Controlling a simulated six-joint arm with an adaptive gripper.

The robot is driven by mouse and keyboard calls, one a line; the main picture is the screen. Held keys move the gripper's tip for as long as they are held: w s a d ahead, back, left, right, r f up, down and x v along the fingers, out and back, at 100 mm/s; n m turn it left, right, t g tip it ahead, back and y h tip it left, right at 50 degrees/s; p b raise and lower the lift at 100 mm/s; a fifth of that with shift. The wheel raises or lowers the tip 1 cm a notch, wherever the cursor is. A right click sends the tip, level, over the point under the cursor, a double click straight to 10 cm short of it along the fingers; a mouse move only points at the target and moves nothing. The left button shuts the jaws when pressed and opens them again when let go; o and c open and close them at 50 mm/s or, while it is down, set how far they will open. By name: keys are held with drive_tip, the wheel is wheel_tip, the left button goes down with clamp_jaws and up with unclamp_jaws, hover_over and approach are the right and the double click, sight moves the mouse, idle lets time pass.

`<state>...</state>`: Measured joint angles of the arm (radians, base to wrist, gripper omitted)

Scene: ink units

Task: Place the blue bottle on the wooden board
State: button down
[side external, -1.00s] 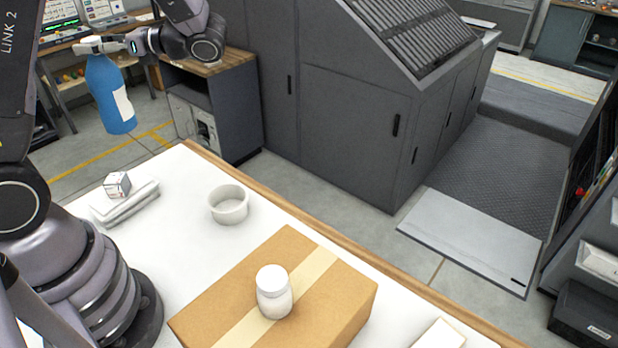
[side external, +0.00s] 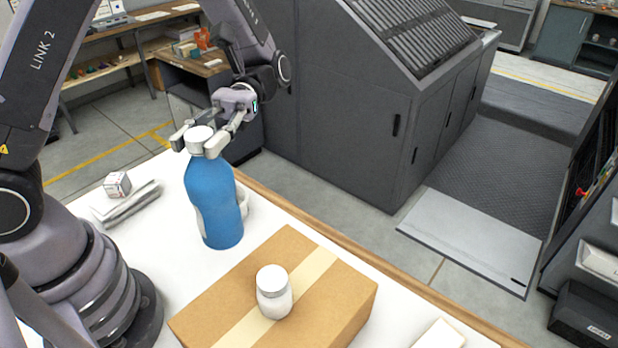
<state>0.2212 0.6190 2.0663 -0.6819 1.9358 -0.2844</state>
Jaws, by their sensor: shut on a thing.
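The blue bottle (side external: 213,205) with a white cap hangs upright below my gripper (side external: 199,141). My gripper is shut on its cap, with a finger on each side. The bottle is in front of a white round bowl (side external: 243,197) and hides most of it. I cannot tell whether the bottle's base touches the white table (side external: 185,275). I cannot make out a separate wooden board; only a wooden strip (side external: 285,208) along the table's far edge shows.
A cardboard box (side external: 335,286) with a white jar (side external: 273,291) on top stands right of the bottle. A small printed box (side external: 117,185) and a flat grey-white stack (side external: 130,203) lie to the left. A white block (side external: 437,335) is at the front edge.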

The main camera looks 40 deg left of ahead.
drive_tip(key=w+d+r+n+t+h, duration=0.3)
drive_tip(key=d+r+n+t+h, duration=0.25)
drive_tip(key=d, duration=0.45)
drive_tip(key=w+d+r+n+t+h, duration=0.35)
drive_tip(key=d+r+t+h, duration=0.2)
drive_tip(key=d, duration=0.35)
wheel_tip(320, 180, down, 17)
drive_tip(key=w+d+f, duration=0.8)
drive_tip(key=d+f, duration=0.3)
drive_tip(key=f, duration=0.2)
drive_tip(key=shift+d+f+n+y, duration=0.3)
drive_tip(key=shift+d+y, duration=0.05)
drive_tip(key=shift+y, duration=0.05)
drive_tip(key=c, duration=0.8)
unclamp_jaws()
drive_tip(key=shift+s+f, duration=0.1)
drive_tip(key=shift+f, duration=0.05)
drive_tip(key=shift+o, duration=0.2)
